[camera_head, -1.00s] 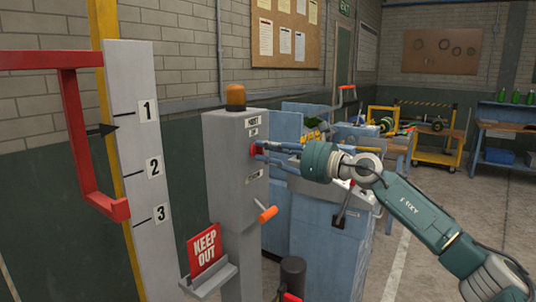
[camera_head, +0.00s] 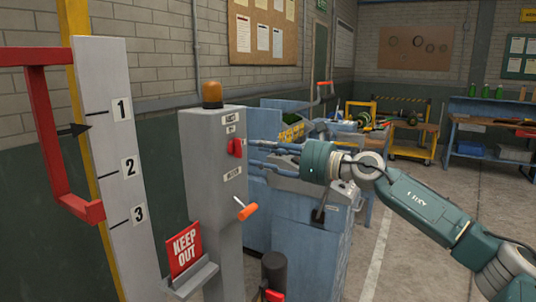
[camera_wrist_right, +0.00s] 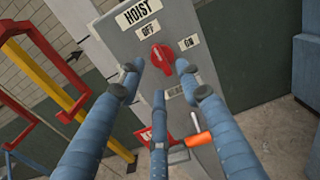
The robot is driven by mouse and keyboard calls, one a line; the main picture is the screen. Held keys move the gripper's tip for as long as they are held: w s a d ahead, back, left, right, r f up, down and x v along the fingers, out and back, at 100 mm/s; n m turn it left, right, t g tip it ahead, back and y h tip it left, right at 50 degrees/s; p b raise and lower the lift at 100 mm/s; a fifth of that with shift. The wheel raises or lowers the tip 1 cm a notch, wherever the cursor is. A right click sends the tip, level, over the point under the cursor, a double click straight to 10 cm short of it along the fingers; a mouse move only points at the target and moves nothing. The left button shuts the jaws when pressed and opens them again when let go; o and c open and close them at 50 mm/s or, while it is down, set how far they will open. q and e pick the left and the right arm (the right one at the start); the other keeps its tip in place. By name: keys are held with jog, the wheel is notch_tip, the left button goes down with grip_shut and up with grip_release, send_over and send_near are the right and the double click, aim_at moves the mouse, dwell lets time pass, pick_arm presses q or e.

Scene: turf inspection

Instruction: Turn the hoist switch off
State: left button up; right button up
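The hoist switch (camera_head: 236,147) is a red rotary knob on the front of a grey control post (camera_head: 205,150). In the right wrist view the knob (camera_wrist_right: 163,58) sits below the HOIST (camera_wrist_right: 138,13) and OFF (camera_wrist_right: 148,30) labels, with the ON label (camera_wrist_right: 189,42) at its right. Its grip looks roughly aligned toward OFF. My right gripper (camera_head: 251,153) faces the knob with a small gap; in the wrist view its blue fingers (camera_wrist_right: 156,75) are spread and empty. My left gripper is not in view.
An orange beacon (camera_head: 212,95) tops the post. A blue machine (camera_head: 310,230) stands close at the right.

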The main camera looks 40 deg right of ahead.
jog(key=shift+v, duration=0.85)
